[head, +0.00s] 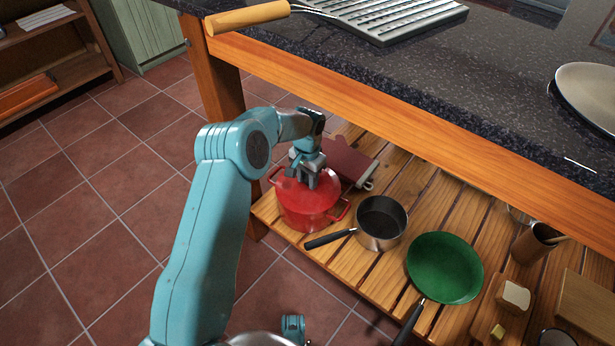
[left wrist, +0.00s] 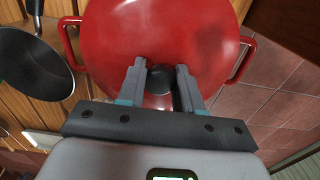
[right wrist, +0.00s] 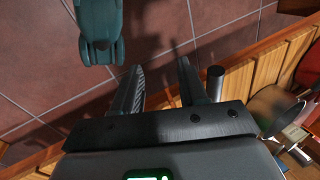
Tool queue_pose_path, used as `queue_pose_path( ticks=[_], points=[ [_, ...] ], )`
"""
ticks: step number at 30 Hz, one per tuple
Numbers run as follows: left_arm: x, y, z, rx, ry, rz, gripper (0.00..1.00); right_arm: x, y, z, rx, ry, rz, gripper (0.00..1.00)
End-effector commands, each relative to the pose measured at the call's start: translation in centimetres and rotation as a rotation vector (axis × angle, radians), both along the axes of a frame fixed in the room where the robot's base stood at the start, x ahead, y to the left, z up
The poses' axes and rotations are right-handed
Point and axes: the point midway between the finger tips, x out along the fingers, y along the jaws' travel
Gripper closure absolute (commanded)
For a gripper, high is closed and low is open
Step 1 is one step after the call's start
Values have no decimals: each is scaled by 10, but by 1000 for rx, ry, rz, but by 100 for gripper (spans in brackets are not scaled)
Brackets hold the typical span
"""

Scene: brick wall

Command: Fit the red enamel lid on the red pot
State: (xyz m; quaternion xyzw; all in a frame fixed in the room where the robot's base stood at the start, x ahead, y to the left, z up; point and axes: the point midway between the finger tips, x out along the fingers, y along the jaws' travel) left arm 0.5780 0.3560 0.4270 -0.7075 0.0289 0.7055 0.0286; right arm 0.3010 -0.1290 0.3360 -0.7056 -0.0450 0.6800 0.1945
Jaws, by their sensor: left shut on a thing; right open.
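The red pot (head: 308,217) stands on the slatted lower shelf, near its left end. The red enamel lid (head: 328,188) is over the pot's mouth and looks level; whether its rim is fully seated I cannot tell. In the left wrist view the lid (left wrist: 150,35) fills the top, with pot handles (left wrist: 245,60) sticking out at both sides. My left gripper (head: 309,180) is shut on the lid's dark knob (left wrist: 159,80), from above. My right gripper (right wrist: 158,85) is open and empty, seen only in the right wrist view, over floor tiles beside the wooden shelf.
A steel saucepan (head: 381,223) stands right of the pot, its black handle pointing toward it. A dark red box-like thing (head: 347,160) lies behind the pot. A green pan (head: 444,268) is farther right. The dark countertop (head: 420,80) overhangs the shelf. Tiled floor at left is clear.

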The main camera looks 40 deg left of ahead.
Motion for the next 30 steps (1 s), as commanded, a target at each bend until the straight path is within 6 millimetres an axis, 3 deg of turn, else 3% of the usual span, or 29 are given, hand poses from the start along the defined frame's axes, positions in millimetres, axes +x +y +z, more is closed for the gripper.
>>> queue_pose_path(
  ticks=[9,10,12,23,30],
  points=[
    [0,0,-4,1,-1,0,100,0,0,-2,0,0,0,57],
    [0,0,-3,1,-2,0,59,0,0,-2,0,0,0,57],
    [0,0,-3,1,-2,0,36,0,0,-2,0,0,0,57],
    [0,0,-1,0,0,0,35,0,0,0,0,0,0,57],
    [-1,-2,27,0,-1,0,35,0,0,20,0,0,0,57]
  ],
)
